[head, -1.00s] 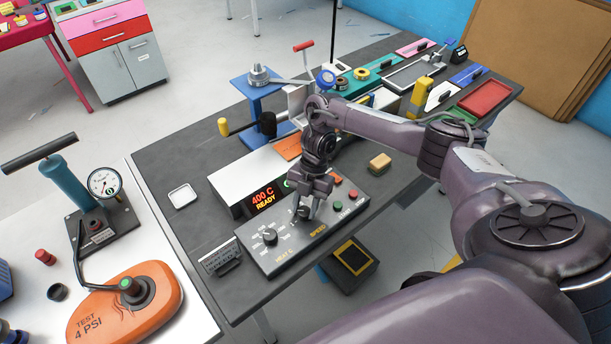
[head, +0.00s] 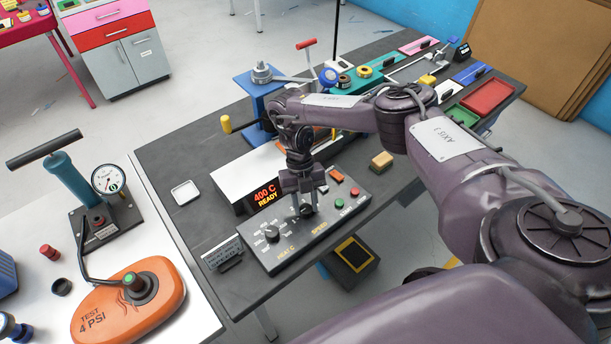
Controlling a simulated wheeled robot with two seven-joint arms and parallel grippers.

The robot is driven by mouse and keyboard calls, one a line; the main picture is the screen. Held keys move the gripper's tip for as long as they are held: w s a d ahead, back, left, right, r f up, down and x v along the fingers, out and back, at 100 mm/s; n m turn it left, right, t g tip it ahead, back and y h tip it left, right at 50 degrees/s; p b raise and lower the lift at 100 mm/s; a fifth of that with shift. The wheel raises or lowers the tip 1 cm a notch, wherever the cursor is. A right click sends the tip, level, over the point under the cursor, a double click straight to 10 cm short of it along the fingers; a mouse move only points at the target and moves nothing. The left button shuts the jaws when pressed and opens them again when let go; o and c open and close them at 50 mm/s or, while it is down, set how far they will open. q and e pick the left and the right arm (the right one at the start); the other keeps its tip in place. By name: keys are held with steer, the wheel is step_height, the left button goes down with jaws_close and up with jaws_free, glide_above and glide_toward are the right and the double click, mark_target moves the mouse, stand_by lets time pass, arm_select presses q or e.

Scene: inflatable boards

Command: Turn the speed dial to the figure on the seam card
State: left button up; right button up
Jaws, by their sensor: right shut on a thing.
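The grey control panel (head: 335,229) lies on the dark bench with a heat dial (head: 271,233) at its left and the speed dial (head: 306,211) beside it. My right gripper (head: 304,208) points down and is shut on the speed dial, whose pointer and scale are mostly hidden by the fingers. The seam card (head: 223,252) stands at the panel's left end; its print is too small to read surely. My left gripper is not in view.
A white box with a display (head: 264,194) reading 400 C READY stands behind the panel. A yellow block (head: 381,160) and a small white tray (head: 185,192) lie on the bench. Green and red buttons (head: 354,192) sit at the panel's right. An orange test piece (head: 128,306) lies at left.

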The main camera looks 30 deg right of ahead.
stand_by(0.5)
steer(key=o, duration=1)
steer(key=shift+c, duration=0.2)
steer(key=a+v, duration=0.1)
steer(key=v, duration=0.6)
steer(key=shift+d+r, duration=0.3)
steer(key=shift+d, duration=0.2)
